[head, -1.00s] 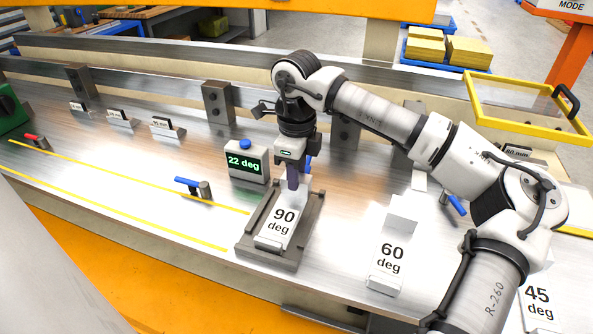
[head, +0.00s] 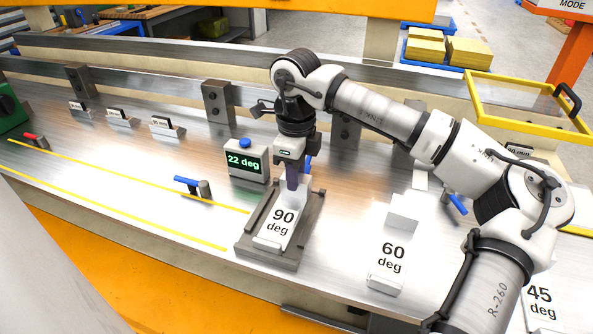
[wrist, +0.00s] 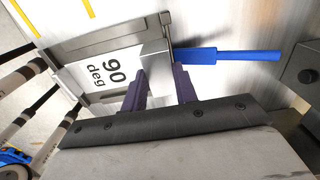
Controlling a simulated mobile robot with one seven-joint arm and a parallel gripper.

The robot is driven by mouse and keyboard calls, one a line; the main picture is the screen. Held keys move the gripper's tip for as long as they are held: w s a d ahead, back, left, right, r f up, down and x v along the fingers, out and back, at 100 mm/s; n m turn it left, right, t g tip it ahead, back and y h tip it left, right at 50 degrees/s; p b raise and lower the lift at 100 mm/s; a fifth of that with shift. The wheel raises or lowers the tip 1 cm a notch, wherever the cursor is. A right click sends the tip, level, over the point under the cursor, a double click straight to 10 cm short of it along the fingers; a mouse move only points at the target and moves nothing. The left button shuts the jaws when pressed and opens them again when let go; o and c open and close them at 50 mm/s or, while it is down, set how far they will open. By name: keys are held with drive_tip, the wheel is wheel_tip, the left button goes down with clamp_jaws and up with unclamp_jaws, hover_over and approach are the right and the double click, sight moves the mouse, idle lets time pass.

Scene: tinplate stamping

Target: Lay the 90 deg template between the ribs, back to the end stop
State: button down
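The 90 deg template (head: 280,229) is a white plate with a raised block at its back end. It lies in the dark grey fixture (head: 255,248), between the two side ribs, and looks flat. My gripper (head: 293,185) points down at the template's back end. In the wrist view its purple fingers (wrist: 160,72) stand close on both sides of the raised block, with a narrow gap that the block appears to fill. The template's label also shows in the wrist view (wrist: 105,73). The fingers hide part of the back end, so its contact with the end stop cannot be seen.
A 60 deg template (head: 388,262) and a 45 deg template (head: 540,300) lie to the right. A display reading 22 deg (head: 245,163) stands left behind the fixture. A blue handle (wrist: 230,55) is close beside the fingers. Left of the fixture is a red-handled clamp (head: 33,140).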

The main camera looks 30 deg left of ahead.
drive_tip(key=c, duration=1)
unclamp_jaws()
wheel_tip(320, 180, up, 14)
drive_tip(key=shift+f+b, duration=0.1)
drive_tip(key=shift+b, duration=0.6)
